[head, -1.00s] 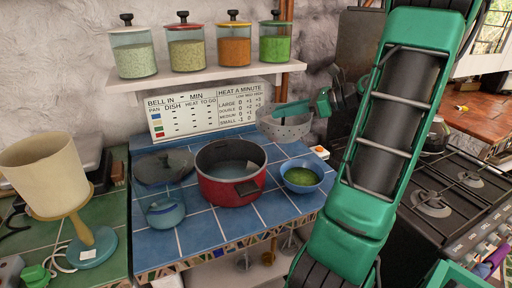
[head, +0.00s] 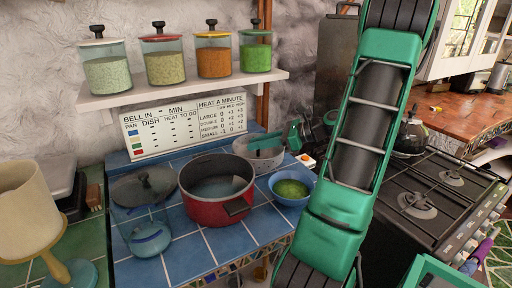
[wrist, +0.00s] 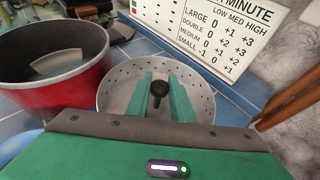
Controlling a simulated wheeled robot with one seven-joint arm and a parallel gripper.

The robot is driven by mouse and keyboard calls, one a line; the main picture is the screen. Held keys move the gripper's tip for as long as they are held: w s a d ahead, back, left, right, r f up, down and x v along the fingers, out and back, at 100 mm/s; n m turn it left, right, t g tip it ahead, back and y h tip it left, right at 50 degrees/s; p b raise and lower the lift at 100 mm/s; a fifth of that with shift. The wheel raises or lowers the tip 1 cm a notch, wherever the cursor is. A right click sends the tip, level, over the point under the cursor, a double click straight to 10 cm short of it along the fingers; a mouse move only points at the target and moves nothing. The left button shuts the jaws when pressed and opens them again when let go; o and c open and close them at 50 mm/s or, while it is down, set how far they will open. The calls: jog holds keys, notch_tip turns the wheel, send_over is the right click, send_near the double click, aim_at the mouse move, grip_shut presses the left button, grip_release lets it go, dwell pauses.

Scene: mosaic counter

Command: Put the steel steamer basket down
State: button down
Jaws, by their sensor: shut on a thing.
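The steel steamer basket (head: 262,160) is a round perforated grey bowl at the back right of the blue tiled counter, behind the blue bowl and right of the red pot. It also shows in the wrist view (wrist: 113,84), with a dark knobbed post in its middle. My gripper (wrist: 160,88) reaches into the basket with its green fingers on both sides of that post, shut on it. In the head view my gripper (head: 296,134) is partly hidden behind my arm. The basket looks level, at or very near the counter top; I cannot tell whether its base touches.
A red pot (head: 207,210) stands close left of the basket. A blue bowl (head: 291,187) of green food is in front. A glass jar (head: 145,235) is at the counter's left. A printed chart (head: 185,128) and a jar shelf (head: 180,90) are behind. A stove (head: 435,205) is at right.

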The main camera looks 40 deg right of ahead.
jog(key=shift+f, duration=0.45)
jog(key=c, duration=1.6)
grip_release()
jog(key=shift+f, duration=0.1)
jog(key=shift+o, duration=0.2)
jog(key=shift+s, duration=0.1)
jog(key=v, duration=1.2)
